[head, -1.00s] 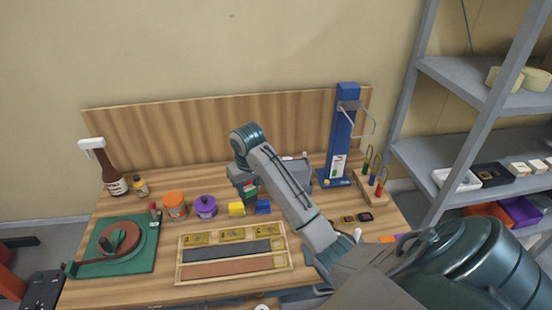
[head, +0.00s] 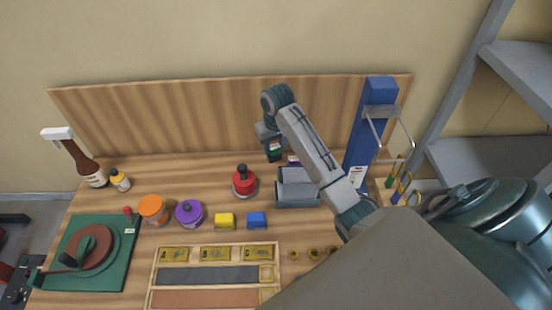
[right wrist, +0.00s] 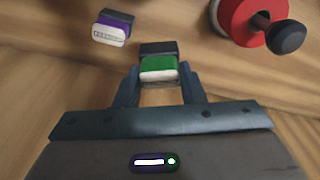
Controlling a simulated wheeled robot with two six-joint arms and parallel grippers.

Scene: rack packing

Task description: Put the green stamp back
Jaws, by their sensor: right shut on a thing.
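The green stamp (head: 275,148) is in my right gripper (head: 272,150), in front of the wooden backboard and behind the grey box. In the right wrist view the stamp (right wrist: 158,65) has a dark top, a green band and a pale face, and sits between the two fingertips (right wrist: 158,80). A purple stamp (right wrist: 112,27) is apart from it at the upper left of that view; in the head view it is mostly hidden behind the grey box. My left gripper is not in view.
A grey box (head: 297,190) stands near the arm. A red round piece with a black knob (head: 243,182) is left of it. A blue stand (head: 372,115) rises at the right. Orange (head: 152,209) and purple (head: 189,213) jars, and a wooden tray (head: 216,264), are nearer.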

